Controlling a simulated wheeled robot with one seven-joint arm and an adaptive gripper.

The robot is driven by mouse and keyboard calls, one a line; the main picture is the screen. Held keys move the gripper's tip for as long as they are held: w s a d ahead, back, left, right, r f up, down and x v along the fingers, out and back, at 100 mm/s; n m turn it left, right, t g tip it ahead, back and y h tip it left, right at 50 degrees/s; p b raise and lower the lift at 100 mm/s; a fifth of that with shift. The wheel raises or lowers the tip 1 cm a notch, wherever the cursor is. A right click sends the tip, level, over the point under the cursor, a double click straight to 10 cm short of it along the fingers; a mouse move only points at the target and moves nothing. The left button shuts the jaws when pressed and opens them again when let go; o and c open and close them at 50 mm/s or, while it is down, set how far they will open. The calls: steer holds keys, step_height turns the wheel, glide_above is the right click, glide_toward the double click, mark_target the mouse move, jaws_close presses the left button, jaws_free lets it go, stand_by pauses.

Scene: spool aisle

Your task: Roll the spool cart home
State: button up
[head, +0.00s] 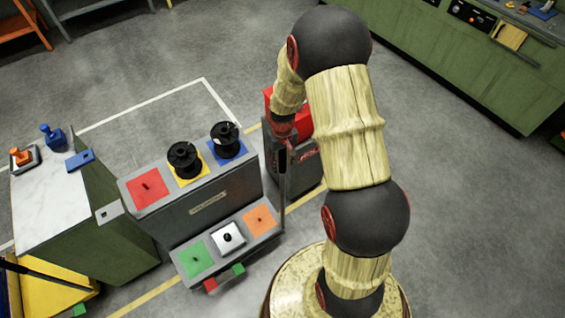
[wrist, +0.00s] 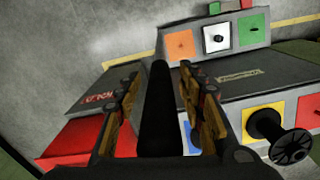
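The grey two-tier spool cart (head: 190,222) stands left of my arm in the head view. Its upper tier has a red pad, a yellow pad and a blue pad; black spools (head: 184,158) and (head: 225,136) stand on the yellow and blue ones. The lower tier has green, white and orange pads, with a small black knob on the white one. A dark upright post (head: 283,172) shows at its right end. My gripper (wrist: 165,95) has its fingers either side of a black bar, apparently this post, with narrow gaps visible. Its fingertips are hidden in the head view.
A red and grey box (head: 307,165) stands close right of the cart. A white-topped green bench (head: 45,205) stands close on its left. White and yellow floor lines (head: 150,107) run behind and beside the cart. A green counter (head: 460,65) lines the back right; floor between is clear.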

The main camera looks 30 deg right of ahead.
steer(key=shift+f, duration=0.1)
steer(key=shift+c, duration=1.1)
steer(key=c, duration=0.7)
jaws_close()
